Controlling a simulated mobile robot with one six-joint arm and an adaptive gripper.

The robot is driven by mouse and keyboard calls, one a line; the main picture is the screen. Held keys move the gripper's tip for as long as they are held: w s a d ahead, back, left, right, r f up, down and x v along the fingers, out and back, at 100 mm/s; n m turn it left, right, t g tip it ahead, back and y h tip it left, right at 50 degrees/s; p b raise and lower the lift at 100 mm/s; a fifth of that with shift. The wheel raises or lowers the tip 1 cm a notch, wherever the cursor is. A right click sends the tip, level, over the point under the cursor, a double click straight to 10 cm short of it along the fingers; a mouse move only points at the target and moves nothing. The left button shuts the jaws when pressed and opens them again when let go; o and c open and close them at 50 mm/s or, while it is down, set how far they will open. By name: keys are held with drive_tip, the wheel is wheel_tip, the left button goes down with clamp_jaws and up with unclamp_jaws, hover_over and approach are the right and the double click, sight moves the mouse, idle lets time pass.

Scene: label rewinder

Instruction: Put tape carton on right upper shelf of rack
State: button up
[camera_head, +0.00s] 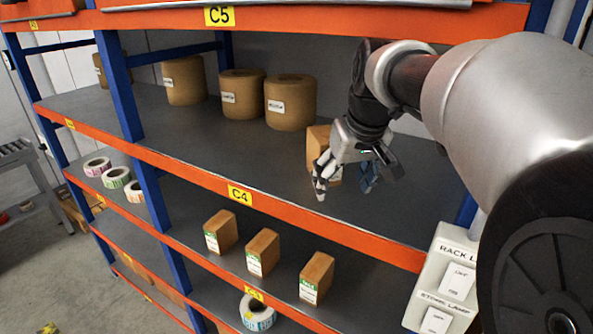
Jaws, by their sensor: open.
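A brown carton (317,143) stands on the grey shelf labelled C4, towards its right end. My gripper (344,186) is in front of it and hides much of it. The gripper's fingers are apart and point down and forward. I see nothing held between them, and I cannot tell whether a finger touches the carton. The rack (152,195) has blue posts and orange beams. On the shelf below, several similar brown cartons (263,252) with white and green labels stand in a row.
Brown rolls (291,102) stand at the back of the C4 shelf. Label rolls (115,177) lie at the lower left, and another roll (257,312) is at the bottom. A white switch box (441,283) is at the right post. The C4 shelf is clear left of the gripper.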

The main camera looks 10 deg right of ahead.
drive_tip(key=s+a+f, duration=0.2)
drive_tip(key=s+f, duration=0.1)
drive_tip(key=s, duration=0.5)
drive_tip(key=s+a+f, duration=0.3)
drive_tip(key=s+f, duration=0.1)
drive_tip(key=s, duration=0.4)
drive_tip(key=s+a+f, duration=0.3)
drive_tip(key=s, duration=0.5)
drive_tip(key=shift+s+f, duration=0.15)
drive_tip(key=shift+s, duration=0.1)
drive_tip(key=shift+a, duration=0.1)
